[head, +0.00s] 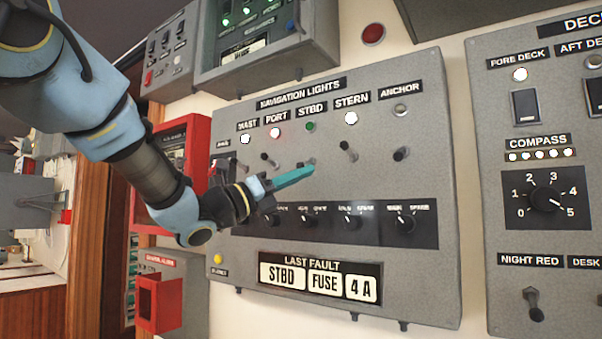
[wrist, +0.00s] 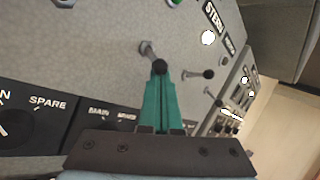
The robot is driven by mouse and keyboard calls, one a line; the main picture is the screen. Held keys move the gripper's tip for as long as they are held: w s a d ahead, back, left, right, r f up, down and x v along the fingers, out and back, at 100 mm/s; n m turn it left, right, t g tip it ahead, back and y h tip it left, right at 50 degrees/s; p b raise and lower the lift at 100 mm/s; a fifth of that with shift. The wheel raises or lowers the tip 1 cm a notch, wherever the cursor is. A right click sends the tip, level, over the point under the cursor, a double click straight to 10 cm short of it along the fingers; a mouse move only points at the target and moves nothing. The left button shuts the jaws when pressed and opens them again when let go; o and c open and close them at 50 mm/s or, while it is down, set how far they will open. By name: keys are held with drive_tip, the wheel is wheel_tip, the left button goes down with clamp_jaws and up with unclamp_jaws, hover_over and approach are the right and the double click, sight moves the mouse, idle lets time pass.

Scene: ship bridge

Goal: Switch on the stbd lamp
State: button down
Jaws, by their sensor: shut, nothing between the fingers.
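The stbd lamp (head: 311,127) is a small dark green dome under the STBD label on the navigation lights panel (head: 435,200). It looks unlit beside the bright mast, port and stern lamps. The stbd switch (wrist: 148,48) is a metal toggle with a dark ball tip, below that lamp. My gripper (head: 311,169) has teal fingers, shut and empty, reaching in from the left. In the wrist view my fingertips (wrist: 160,78) are at the ball tip, overlapping it; I cannot tell whether they touch. In the head view the fingers partly hide this switch.
The port switch (head: 268,160) and stern switch (head: 348,151) flank the stbd switch closely. Below runs a row of MAIN/SPARE knobs (head: 405,222). The LAST FAULT display (head: 320,282) reads STBD FUSE 4 A. A red box (head: 195,140) stands behind my arm.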

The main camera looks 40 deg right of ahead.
drive_tip(key=shift+r+t, duration=0.2)
drive_tip(key=shift+t, duration=0.1)
drive_tip(key=y+p, duration=0.1)
drive_tip(key=r+n+p, duration=0.1)
drive_tip(key=shift+a+r+t+y+p, duration=0.1)
drive_tip(key=shift+a+t+y+p, duration=0.2)
drive_tip(key=shift+y+p, duration=0.1)
drive_tip(key=shift+a+r, duration=0.1)
